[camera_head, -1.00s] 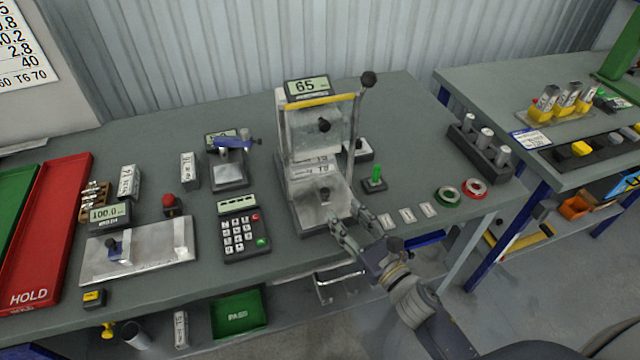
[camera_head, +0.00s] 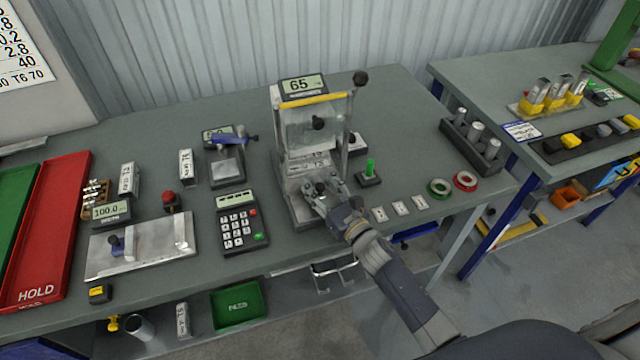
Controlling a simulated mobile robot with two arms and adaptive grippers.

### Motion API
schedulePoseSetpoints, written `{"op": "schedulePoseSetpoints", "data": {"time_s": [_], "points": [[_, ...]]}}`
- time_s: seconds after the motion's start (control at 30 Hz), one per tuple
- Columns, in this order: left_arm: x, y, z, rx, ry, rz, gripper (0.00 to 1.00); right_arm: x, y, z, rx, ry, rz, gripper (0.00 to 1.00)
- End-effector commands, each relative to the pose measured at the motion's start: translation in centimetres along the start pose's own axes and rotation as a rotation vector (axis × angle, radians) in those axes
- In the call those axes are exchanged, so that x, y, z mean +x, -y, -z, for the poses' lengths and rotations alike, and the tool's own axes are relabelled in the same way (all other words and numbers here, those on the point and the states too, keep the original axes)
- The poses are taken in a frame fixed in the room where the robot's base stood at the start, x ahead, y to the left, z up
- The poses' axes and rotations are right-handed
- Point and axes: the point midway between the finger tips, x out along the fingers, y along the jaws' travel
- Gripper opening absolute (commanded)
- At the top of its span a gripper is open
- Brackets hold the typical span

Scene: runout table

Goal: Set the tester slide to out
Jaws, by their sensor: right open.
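My left gripper is not in view.
A keypad (camera_head: 240,222) stands left of the tester. A green-knobbed block (camera_head: 369,173) is close to the right of my gripper. White tags (camera_head: 400,208) and green and red rings (camera_head: 465,181) lie further right. A red HOLD tray (camera_head: 50,230) is at the left.

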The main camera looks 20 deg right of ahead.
Motion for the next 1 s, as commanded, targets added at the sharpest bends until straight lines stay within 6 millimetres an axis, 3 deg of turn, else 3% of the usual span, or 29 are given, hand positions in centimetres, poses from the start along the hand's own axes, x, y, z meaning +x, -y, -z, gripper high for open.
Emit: {"op": "schedulePoseSetpoints", "data": {"time_s": [0.1,0.27,0.3,0.57,1.0], "points": [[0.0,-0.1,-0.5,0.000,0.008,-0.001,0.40,0.0,0.0,0.0,0.000,0.000,0.000,0.39],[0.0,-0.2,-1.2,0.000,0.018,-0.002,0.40,0.0,0.0,0.0,0.000,0.000,0.000,0.03],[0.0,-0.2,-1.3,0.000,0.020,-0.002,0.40,0.0,0.0,0.0,0.000,0.000,0.000,0.00],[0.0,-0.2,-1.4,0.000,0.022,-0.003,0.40,-1.0,-0.2,0.1,0.000,-0.002,0.000,0.00],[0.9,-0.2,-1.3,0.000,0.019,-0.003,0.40,-9.3,-2.0,0.4,0.002,-0.004,0.003,0.00]]}}
